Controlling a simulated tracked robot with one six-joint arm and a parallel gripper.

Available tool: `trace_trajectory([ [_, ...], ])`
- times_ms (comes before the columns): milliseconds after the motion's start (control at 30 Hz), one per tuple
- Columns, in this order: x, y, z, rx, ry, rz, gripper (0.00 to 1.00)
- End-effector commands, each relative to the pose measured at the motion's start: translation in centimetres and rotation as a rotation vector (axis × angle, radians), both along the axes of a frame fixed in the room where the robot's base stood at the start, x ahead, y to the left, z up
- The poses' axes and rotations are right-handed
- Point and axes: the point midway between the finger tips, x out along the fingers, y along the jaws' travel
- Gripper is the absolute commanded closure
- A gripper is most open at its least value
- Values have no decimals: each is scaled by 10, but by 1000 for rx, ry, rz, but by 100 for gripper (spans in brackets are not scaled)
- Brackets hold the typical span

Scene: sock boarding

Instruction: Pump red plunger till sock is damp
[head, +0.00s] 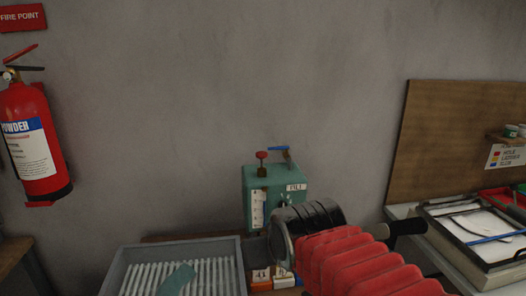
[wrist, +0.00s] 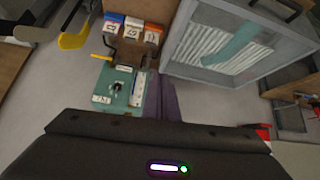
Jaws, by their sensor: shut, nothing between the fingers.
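The green pump box (head: 274,190) stands against the wall in the head view. The red plunger (head: 262,155) rises from its top on the left. In the wrist view the pump box (wrist: 120,88) appears upside down; I cannot make out the plunger there. The teal sock (head: 176,280) lies on the ribbed tray (head: 238,278), and the sock also shows in the wrist view (wrist: 232,42). My gripper (wrist: 160,125) is shut and empty, near the box; its fingertips are not clear.
Small labelled boxes (head: 285,279) stand in front of the pump. My red bellows-covered arm hides part of the foreground. A fire extinguisher (head: 33,145) hangs at left. A brown board (head: 440,150) and a shallow white-lined tray (head: 474,240) are at right. The wall above the pump is clear.

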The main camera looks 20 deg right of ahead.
Motion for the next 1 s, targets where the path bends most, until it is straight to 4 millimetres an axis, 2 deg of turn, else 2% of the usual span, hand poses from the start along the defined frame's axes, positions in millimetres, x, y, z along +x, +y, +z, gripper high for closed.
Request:
trace_trajectory([
  [33,19,-7,9,-4,-34,-15,100],
  [200,79,-27,42,-19,-163,-51,100],
  [600,209,-80,112,-55,-465,-105,100],
  [800,251,-102,135,-68,-580,-118,100],
  [1000,264,-107,143,-70,-620,-113,100],
])
